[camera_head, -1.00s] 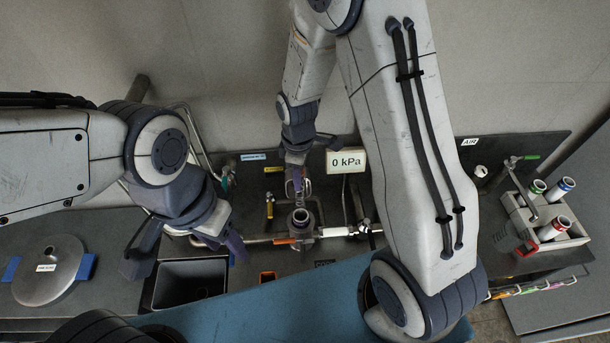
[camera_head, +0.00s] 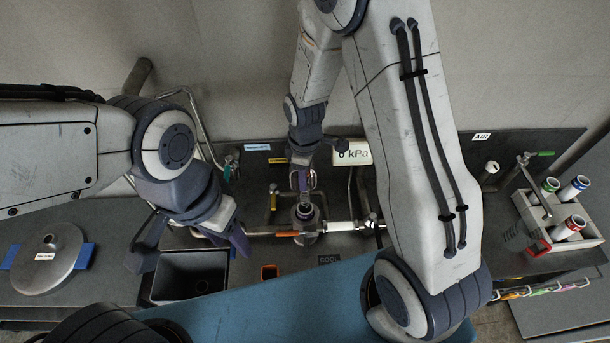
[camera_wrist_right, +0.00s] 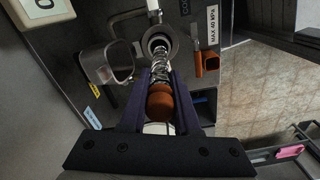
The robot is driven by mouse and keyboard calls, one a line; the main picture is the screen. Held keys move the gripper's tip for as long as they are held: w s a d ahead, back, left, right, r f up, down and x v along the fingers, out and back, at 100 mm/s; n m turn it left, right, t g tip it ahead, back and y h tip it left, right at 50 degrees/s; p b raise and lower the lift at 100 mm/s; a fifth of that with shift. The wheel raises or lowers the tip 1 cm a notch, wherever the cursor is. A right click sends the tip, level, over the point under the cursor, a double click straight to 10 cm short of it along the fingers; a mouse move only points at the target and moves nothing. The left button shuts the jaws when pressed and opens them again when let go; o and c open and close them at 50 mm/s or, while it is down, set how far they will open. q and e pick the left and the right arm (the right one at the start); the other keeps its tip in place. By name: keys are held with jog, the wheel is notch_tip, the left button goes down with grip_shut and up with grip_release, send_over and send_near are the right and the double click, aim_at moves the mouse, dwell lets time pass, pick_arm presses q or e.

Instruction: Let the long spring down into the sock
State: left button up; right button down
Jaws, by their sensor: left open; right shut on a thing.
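My right gripper (camera_head: 302,181) is above the round open metal mouth of the sock (camera_head: 306,212), at the middle of the bench. In the right wrist view my right gripper (camera_wrist_right: 160,92) is shut on the long spring (camera_wrist_right: 159,70), a shiny coil with a rust-orange round end (camera_wrist_right: 160,104) between the fingers. The coil points at the mouth of the sock (camera_wrist_right: 163,34), and its far end appears to be at or just inside the opening; the depth is hard to tell. My left gripper (camera_head: 192,246) is open and empty over the dark bin at the left.
A steel lid (camera_head: 48,258) lies at the far left. The dark bin (camera_head: 190,276) is left of the sock. Pipes and valves surround the sock. A pressure sign (camera_head: 352,153) stands behind, partly covered. A holder with coloured-ring tubes (camera_head: 560,212) is at the right.

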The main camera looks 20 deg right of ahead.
aim_at(305, 207)
jog(key=shift+f+b, duration=4.6)
jog(key=shift+f, duration=1.6)
jog(key=shift+s+f+b, duration=0.25)
jog(key=shift+f+b, duration=0.25)
jog(key=shift+f, duration=0.05)
jog(key=shift+s+f+b, duration=0.2)
jog(key=shift+f+b, duration=0.25)
jog(key=shift+f, duration=0.1)
jog(key=c, duration=0.6)
grip_release()
jog(key=shift+f, duration=0.1)
jog(key=shift+o, duration=0.2)
jog(key=shift+w+r+b, duration=0.2)
jog(key=shift+r+b, duration=0.1)
jog(key=shift+r, duration=0.25)
notch_tip(305, 207, up, 12)
jog(key=b, duration=0.1)
jog(key=shift+w+f, duration=0.15)
jog(key=shift+a, duration=0.1)
